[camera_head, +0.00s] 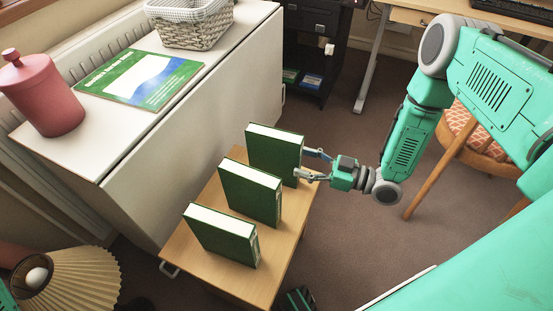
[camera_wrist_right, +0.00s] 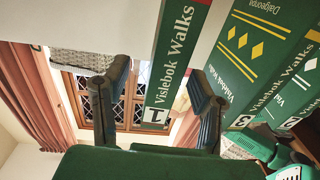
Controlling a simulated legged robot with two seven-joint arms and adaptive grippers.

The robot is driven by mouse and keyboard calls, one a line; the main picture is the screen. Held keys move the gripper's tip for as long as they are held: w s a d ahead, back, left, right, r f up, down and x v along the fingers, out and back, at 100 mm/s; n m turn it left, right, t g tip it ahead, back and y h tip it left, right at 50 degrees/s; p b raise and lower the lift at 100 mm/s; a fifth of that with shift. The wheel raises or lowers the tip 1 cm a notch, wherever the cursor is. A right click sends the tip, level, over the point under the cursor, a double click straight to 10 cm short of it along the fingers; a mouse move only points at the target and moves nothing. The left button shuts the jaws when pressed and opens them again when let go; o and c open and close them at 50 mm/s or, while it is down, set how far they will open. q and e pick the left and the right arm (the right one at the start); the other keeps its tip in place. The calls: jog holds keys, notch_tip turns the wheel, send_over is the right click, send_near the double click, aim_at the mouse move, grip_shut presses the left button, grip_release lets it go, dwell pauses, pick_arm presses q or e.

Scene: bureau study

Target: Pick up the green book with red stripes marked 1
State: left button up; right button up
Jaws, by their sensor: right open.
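Three green books stand upright in a row on a small wooden table. The farthest one (camera_head: 274,152) is beside my right gripper (camera_head: 304,164). In the right wrist view, a green spine (camera_wrist_right: 172,60) reads "Vislebok Walks" with a white label marked 1. A bit of red shows at its top edge. This spine lies between the two spread fingers of my right gripper (camera_wrist_right: 160,78), which is open. I cannot tell whether the fingers touch the book. The book marked 3 (camera_wrist_right: 245,60) has yellow diamonds. My left gripper is not in view.
The middle book (camera_head: 250,192) and nearest book (camera_head: 222,237) share the wooden table (camera_head: 279,262). A white cabinet (camera_head: 190,150) stands close on the left, bearing a red jar (camera_head: 42,95), a flat green book (camera_head: 140,78) and a basket (camera_head: 190,25). A pleated lamp (camera_head: 75,278) is at lower left.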

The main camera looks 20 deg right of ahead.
aim_at(275, 154)
jog(key=shift+x, duration=0.95)
jog(key=x, duration=0.1)
jog(key=b+x, duration=0.1)
jog(key=x, duration=0.1)
jog(key=b+x, duration=0.1)
jog(key=x, duration=0.1)
jog(key=shift+s+a+r, duration=0.2)
jog(key=shift+a, duration=0.35)
jog(key=shift+w, duration=0.25)
jog(key=shift+d, duration=0.25)
jog(key=c, duration=0.4)
jog(key=shift+a, duration=0.15)
jog(key=c, duration=0.8)
jog(key=shift+a+r, duration=0.1)
jog(key=shift+a, duration=0.2)
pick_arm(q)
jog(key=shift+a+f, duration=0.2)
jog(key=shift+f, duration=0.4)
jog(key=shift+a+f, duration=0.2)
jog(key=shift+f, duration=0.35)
pick_arm(e)
jog(key=shift+r, duration=0.1)
